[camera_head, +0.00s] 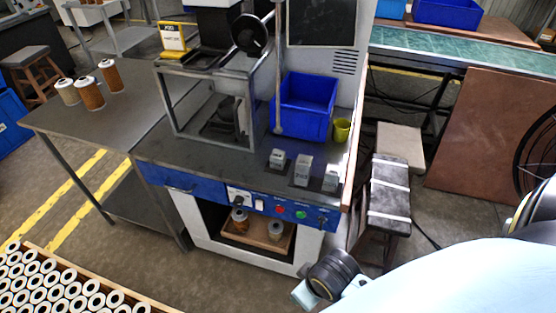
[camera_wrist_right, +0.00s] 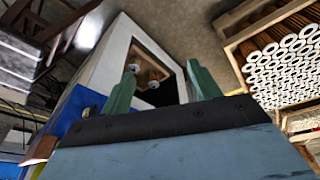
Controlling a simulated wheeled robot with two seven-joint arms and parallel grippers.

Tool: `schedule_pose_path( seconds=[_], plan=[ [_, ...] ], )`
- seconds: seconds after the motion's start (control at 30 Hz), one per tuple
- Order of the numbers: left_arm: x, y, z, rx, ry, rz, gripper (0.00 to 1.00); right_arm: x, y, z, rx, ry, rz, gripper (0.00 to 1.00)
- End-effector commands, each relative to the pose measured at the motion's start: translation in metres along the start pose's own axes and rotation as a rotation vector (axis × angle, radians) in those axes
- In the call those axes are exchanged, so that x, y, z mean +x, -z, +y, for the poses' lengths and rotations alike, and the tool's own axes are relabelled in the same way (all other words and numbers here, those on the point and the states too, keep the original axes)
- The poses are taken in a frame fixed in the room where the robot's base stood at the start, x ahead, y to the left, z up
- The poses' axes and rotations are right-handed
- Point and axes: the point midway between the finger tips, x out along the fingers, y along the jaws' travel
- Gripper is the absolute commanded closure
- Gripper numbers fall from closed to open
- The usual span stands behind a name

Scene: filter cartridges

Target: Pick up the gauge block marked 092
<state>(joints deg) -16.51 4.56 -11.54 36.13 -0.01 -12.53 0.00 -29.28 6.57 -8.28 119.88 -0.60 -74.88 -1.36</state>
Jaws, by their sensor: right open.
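Three grey gauge blocks stand near the front right of the dark workbench top: a left one (camera_head: 277,159), a taller middle one (camera_head: 302,171) and a right one (camera_head: 330,181). They bear dark markings that are too small to read surely, so I cannot tell which is 092. My right gripper (camera_wrist_right: 164,82) is open, with two green fingers wide apart and nothing between them. In the head view my right arm comes in from the lower right, and its wrist is low in front of the bench, apart from the blocks. My left gripper is not in view.
A blue bin (camera_head: 304,106) and a yellow cup (camera_head: 342,130) stand behind the blocks. A metal frame (camera_head: 210,110) is left of them. Below are a control panel and an open cabinet with cartridges on a wooden tray (camera_head: 255,236). A crate of cartridges (camera_head: 60,285) stands lower left.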

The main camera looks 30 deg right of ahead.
Motion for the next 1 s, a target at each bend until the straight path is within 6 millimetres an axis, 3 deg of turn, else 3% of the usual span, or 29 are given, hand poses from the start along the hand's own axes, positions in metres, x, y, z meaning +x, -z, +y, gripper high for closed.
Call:
schedule_pose_path(
  seconds=[0.17,0.23,0.57,0.67,0.8,1.0],
  plan=[
    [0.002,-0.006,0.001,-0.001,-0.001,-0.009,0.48,-0.045,0.026,0.005,-0.135,-0.044,0.030,0.38],
    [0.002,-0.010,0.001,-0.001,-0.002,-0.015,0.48,-0.053,0.038,0.007,-0.246,-0.081,0.028,0.38],
    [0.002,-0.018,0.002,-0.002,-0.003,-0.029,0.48,-0.049,0.099,0.024,-0.810,-0.296,-0.043,0.38],
    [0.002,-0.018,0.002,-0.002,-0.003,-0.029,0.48,-0.044,0.126,0.033,-1.037,-0.401,-0.105,0.38],
    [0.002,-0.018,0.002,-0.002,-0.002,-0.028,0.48,-0.042,0.177,0.056,-1.424,-0.606,-0.279,0.38],
    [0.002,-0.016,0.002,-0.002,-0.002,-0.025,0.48,-0.057,0.239,0.089,-1.827,-0.851,-0.621,0.38]
  ],
)
